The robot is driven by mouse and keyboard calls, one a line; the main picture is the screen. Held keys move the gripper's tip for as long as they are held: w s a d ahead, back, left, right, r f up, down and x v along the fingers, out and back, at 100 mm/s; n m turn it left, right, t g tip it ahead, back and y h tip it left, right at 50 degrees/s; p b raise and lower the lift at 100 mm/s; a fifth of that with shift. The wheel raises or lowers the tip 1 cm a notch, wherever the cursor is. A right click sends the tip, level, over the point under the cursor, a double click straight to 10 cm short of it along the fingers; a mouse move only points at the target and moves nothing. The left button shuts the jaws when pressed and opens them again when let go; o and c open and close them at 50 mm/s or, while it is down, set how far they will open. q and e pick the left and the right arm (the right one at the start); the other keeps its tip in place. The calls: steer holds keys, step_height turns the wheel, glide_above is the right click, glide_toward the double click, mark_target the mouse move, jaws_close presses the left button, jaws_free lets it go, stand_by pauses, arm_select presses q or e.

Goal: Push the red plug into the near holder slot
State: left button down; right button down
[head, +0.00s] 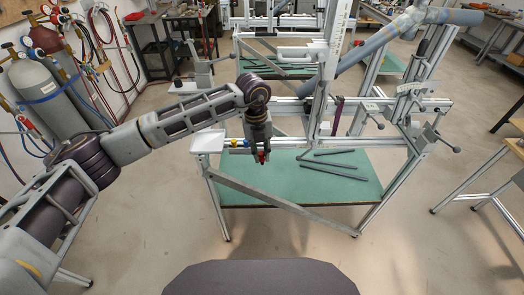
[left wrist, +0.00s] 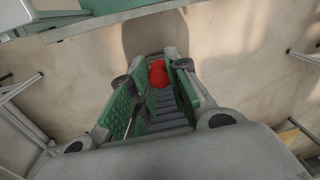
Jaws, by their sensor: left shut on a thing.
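The red plug (head: 262,157) shows at the tips of my left gripper (head: 261,153) in the head view. In the left wrist view the red plug (left wrist: 158,76) sits between the green-padded fingers of the left gripper (left wrist: 158,85), which is shut on it. The plug hangs in front of the jig frame, above the green shelf as seen from the head. Small yellow (head: 233,143) and blue (head: 246,143) pieces sit just left of the gripper on the frame's front rail. I cannot make out the near holder slot. My right gripper is not in view.
A white tray (head: 207,142) stands at the frame's left corner. The green shelf (head: 240,190) carries several dark bars (head: 333,170). Clamps with handles (head: 432,138) stick out at the right of the frame. Gas cylinders (head: 45,90) stand far left. The floor in front is clear.

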arm_select(q)
steer(key=n, duration=0.5)
steer(key=shift+s+a+n+t, duration=0.15)
steer(key=shift+a+n+t, duration=0.1)
steer(key=shift+n+t, duration=0.15)
steer(key=n+y, duration=0.1)
steer(key=n, duration=0.3)
steer(key=shift+a, duration=0.1)
steer(key=shift+n+y, duration=0.3)
steer(key=shift+n, duration=0.4)
